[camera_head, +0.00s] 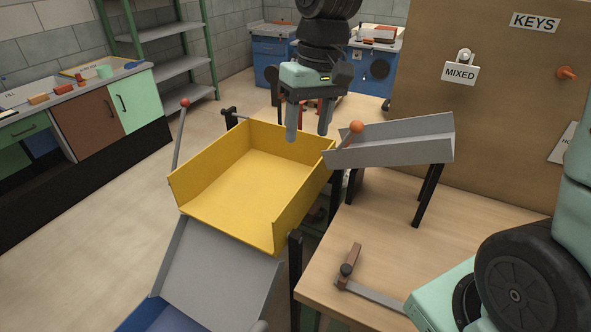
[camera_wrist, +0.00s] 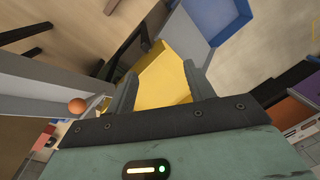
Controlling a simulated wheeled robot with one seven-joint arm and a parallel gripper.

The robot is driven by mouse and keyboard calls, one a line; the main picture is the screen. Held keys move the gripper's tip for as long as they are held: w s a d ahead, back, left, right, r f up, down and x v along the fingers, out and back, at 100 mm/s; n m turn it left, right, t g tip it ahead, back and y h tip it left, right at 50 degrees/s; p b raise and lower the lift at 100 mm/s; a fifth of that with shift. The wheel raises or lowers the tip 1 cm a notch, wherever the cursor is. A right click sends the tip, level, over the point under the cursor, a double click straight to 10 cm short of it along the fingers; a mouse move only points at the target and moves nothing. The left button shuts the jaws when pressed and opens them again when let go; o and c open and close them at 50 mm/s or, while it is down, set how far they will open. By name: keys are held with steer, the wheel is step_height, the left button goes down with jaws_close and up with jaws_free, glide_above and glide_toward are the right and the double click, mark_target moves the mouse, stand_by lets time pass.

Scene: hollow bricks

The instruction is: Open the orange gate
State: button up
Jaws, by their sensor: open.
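An orange ball knob (camera_head: 356,127) on a short orange stem stands at the lower left end of the grey chute (camera_head: 400,142). I cannot make out a separate gate panel there. The knob also shows left of my fingers in the wrist view (camera_wrist: 77,106). My gripper (camera_head: 308,133) is open and empty, pointing down over the far right part of the yellow tray (camera_head: 240,190). The knob is a little right of my right fingertip in the head view, apart from it. In the wrist view the yellow tray lies between and beyond my fingers.
A red-knobbed lever (camera_head: 185,103) stands left of the yellow tray. A grey ramp (camera_head: 218,265) slopes down to a blue bin (camera_head: 158,315). A wooden table (camera_head: 385,225) carries a brown-and-metal tool (camera_head: 350,268). A brown board (camera_head: 490,120) with "KEYS" and "MIXED" signs stands behind.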

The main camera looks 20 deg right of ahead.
steer(key=s+a+f+n, duration=0.2)
steer(key=s+a+f, duration=0.1)
steer(key=s+a, duration=0.2)
steer(key=shift+s+a+b, duration=0.4)
steer(key=shift+s+b, duration=0.05)
steer(key=shift+s, duration=0.65)
steer(key=shift+f, duration=0.1)
